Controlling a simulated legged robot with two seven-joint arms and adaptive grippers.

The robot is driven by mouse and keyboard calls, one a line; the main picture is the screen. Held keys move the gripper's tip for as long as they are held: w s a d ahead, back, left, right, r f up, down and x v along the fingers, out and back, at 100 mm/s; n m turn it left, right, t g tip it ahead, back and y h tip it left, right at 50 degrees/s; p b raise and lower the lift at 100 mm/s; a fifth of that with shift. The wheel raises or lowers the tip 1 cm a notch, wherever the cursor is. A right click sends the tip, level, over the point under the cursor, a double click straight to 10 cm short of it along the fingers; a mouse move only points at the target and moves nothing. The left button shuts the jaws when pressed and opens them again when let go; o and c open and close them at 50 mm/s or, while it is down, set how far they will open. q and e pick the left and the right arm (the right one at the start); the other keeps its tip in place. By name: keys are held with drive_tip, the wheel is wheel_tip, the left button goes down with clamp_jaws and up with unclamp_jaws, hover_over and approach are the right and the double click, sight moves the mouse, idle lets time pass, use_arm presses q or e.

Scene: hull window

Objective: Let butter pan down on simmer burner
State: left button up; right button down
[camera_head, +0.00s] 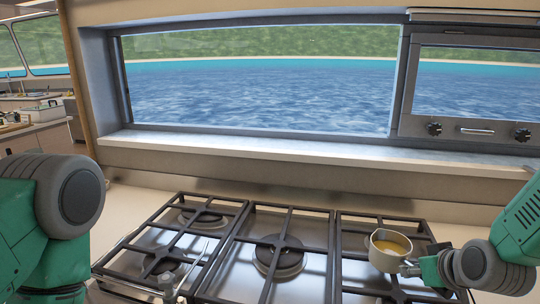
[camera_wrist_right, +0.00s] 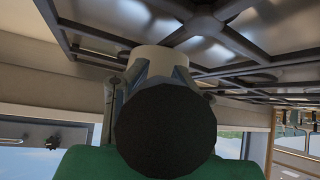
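The butter pan (camera_head: 388,250) is a small cream pot with yellow butter inside, upright over the right section of the hob. My right gripper (camera_head: 411,268) is at its right side and looks shut on its handle, which is mostly hidden. In the right wrist view, part of the pale pan (camera_wrist_right: 150,57) shows behind my wrist, close to the grate. I cannot tell whether it touches the grate. Burners show at centre (camera_head: 279,256) and back left (camera_head: 203,216). A grey pronged piece at the front left may be my left gripper (camera_head: 185,275); its state is unclear.
Black grates (camera_head: 237,240) cover the hob. A window ledge (camera_head: 290,150) runs behind it, and an oven-like unit with knobs (camera_head: 478,131) is at the upper right. The centre grate is clear, with bare counter (camera_head: 128,212) left of the hob.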

drive_tip(key=shift+w+a+r, duration=0.1)
drive_tip(key=shift+a+r, duration=0.05)
drive_tip(key=shift+a, duration=0.3)
drive_tip(key=shift+a+r, duration=0.15)
drive_tip(key=shift+d+p, duration=0.25)
drive_tip(key=shift+p, duration=0.05)
drive_tip(key=shift+d, duration=0.4)
use_arm(q)
drive_tip(key=shift+r, duration=0.25)
drive_tip(key=shift+a, duration=0.1)
use_arm(e)
drive_tip(key=shift+a, duration=0.15)
use_arm(q)
drive_tip(key=shift+a, duration=0.4)
use_arm(e)
drive_tip(key=shift+a+r, duration=0.15)
drive_tip(key=shift+a, duration=0.2)
use_arm(q)
drive_tip(key=shift+d+r, duration=0.1)
drive_tip(key=shift+d, duration=0.05)
use_arm(e)
drive_tip(key=shift+d, duration=0.15)
use_arm(q)
drive_tip(key=shift+d+r+p, duration=0.2)
drive_tip(key=shift+r+p, duration=0.05)
drive_tip(key=shift+p, duration=0.15)
use_arm(e)
drive_tip(key=shift+d+r, duration=0.15)
drive_tip(key=shift+d, duration=0.1)
